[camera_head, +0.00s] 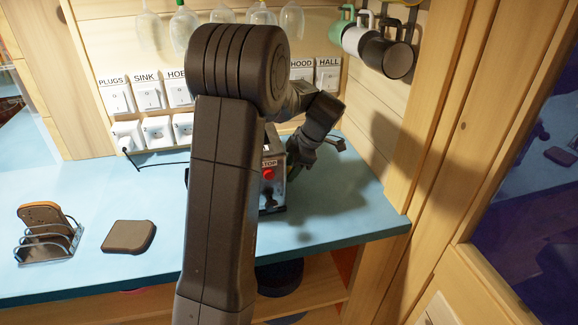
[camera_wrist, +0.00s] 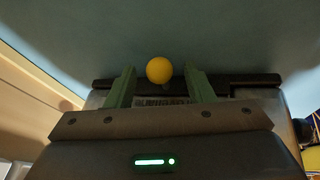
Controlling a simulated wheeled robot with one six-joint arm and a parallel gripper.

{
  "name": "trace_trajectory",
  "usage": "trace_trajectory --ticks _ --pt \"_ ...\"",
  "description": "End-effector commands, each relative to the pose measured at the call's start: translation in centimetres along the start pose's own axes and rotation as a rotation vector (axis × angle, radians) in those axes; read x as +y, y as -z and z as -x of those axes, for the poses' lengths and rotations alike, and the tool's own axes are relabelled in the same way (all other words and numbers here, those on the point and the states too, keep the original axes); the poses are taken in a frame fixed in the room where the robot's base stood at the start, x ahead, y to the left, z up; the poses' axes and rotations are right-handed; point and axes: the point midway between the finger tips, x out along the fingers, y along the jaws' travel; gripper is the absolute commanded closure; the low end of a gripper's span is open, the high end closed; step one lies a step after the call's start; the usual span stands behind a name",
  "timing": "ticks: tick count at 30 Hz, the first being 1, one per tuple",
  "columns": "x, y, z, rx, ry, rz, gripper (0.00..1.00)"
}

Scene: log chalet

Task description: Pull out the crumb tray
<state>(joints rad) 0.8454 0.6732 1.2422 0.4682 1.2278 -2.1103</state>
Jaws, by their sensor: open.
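The toaster (camera_head: 270,190), a metal box with a red STOP button, stands on the blue counter, largely hidden behind my arm. My gripper (camera_head: 338,145) is at its right end in the head view. In the wrist view my gripper (camera_wrist: 159,75) is open, with two green fingers apart. A round yellow knob (camera_wrist: 160,70) shows between the fingertips, with gaps on both sides. The crumb tray is not clearly visible in the head view.
A toast rack (camera_head: 48,232) with a slice and a brown flat pad (camera_head: 129,237) lie on the blue counter (camera_head: 95,268) at left. Mugs (camera_head: 385,58) hang above right, with glasses (camera_head: 185,28) above. A wooden post (camera_head: 440,110) stands close on the right.

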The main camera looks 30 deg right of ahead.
Motion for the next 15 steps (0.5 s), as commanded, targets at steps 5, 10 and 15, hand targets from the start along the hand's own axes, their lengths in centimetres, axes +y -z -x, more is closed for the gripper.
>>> trace_trajectory --ticks 5,10,15 --pt "0.01 0.01 -0.19 0.0 0.0 0.0 0.52" --pt "0.01 0.0 -0.17 0.0 0.0 0.0 0.64" --pt "0.01 0.0 -0.16 0.0 0.0 0.0 0.97"
